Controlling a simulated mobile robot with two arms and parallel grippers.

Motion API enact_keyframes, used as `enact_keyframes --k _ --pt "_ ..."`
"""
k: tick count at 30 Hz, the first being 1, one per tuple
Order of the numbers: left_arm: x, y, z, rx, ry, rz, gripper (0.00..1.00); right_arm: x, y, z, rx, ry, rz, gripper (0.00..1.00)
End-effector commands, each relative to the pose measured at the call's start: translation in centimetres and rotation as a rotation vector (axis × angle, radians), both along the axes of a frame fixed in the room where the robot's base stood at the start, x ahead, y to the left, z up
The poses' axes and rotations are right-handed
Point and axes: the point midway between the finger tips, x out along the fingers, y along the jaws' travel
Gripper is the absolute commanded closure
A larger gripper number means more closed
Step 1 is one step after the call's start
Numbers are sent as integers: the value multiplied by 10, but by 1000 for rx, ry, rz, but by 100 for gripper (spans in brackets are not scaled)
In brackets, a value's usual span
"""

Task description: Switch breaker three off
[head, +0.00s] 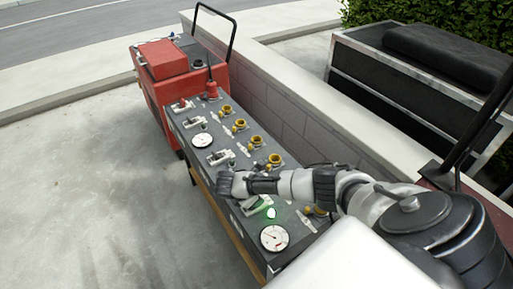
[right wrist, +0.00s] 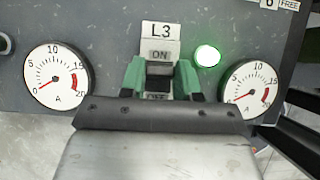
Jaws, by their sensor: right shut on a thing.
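Breaker three, labelled L3 (right wrist: 160,29), is in the middle of the right wrist view, with an ON plate (right wrist: 159,55) above and a partly hidden OFF plate below. My right gripper (right wrist: 160,82) has its green fingers on both sides of the dark switch lever and is shut on it. The gripper hides much of the lever, so I cannot tell its exact position. A green lamp (right wrist: 207,55) beside the breaker is lit. In the head view my right gripper (head: 232,184) is low over the panel (head: 232,122). My left gripper is not in view.
Round gauges stand left (right wrist: 57,77) and right (right wrist: 250,90) of the breaker. Other breakers (head: 220,157) and yellow sockets (head: 255,141) line the panel. A red box (head: 163,59) is at the far end. A low block wall (head: 285,100) runs behind; open concrete lies left.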

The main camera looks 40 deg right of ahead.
Motion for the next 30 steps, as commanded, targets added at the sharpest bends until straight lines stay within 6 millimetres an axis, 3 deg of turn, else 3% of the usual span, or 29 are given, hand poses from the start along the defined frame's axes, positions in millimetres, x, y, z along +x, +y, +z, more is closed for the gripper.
enact_keyframes --k 8,21,30 --pt "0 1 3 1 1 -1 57 2 15 -2 -253 30 1 92" --pt "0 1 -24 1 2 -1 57 3 30 -12 -618 69 1 92" --pt "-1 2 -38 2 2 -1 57 4 35 -14 -751 84 1 92"
